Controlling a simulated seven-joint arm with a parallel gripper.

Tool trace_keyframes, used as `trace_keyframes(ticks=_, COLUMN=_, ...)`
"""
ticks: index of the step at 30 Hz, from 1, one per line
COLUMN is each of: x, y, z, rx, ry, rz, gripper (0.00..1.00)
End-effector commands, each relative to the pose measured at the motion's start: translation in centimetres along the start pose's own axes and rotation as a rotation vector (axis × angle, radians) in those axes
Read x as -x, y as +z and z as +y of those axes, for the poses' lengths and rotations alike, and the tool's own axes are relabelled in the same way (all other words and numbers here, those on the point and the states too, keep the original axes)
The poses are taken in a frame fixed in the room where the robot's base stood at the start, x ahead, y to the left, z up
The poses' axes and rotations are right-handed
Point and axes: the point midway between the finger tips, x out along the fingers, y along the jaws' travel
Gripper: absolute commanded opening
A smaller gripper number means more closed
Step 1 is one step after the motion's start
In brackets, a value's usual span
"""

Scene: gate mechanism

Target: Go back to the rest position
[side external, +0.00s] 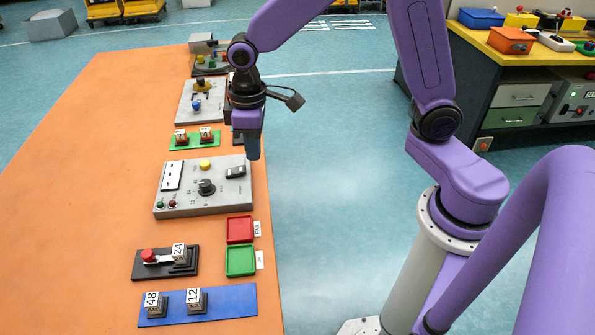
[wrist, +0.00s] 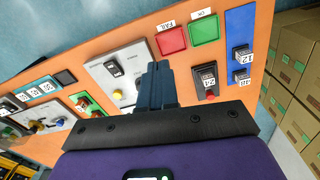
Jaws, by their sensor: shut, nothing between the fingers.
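My gripper (side external: 253,155) hangs at the right edge of the orange table (side external: 95,150), beside the upper right corner of the grey control panel (side external: 220,200). Its fingers are together with nothing between them. In the wrist view the closed fingers (wrist: 158,66) point over the grey panel (wrist: 103,70) and hide part of it. The gripper appears to be above the table and apart from the panel; the exact height is hard to tell.
Near the panel are red (side external: 239,229) and green (side external: 240,260) trays, a black fixture (side external: 140,270) with block 24, and a blue plate (side external: 235,299) with blocks 48 and 12. Block plates and other mechanisms stand beyond. Open floor (side external: 330,230) lies right of the table.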

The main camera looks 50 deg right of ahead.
Motion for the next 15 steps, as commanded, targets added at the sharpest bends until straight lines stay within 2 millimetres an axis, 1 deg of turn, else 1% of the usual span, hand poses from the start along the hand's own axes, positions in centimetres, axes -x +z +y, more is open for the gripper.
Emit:
trace_keyframes(ticks=1, x=0.8, y=1.7, z=-1.1, rx=0.037, ry=-0.001, rz=0.004, gripper=0.0)
trace_keyframes(ticks=5, x=2.4, y=5.9, z=-3.5, rx=0.128, ry=-0.002, rz=0.008, gripper=0.0)
trace_keyframes(ticks=6, x=2.8, y=7.3, z=-4.1, rx=0.156, ry=-0.003, rz=0.01, gripper=0.0)
trace_keyframes(ticks=8, x=3.2, y=9.4, z=-5.0, rx=0.198, ry=-0.004, rz=0.01, gripper=0.0)
trace_keyframes(ticks=10, x=3.7, y=12.0, z=-5.8, rx=0.248, ry=-0.005, rz=0.012, gripper=0.0)
trace_keyframes(ticks=15, x=4.2, y=17.9, z=-7.0, rx=0.36, ry=-0.009, rz=0.016, gripper=0.0)
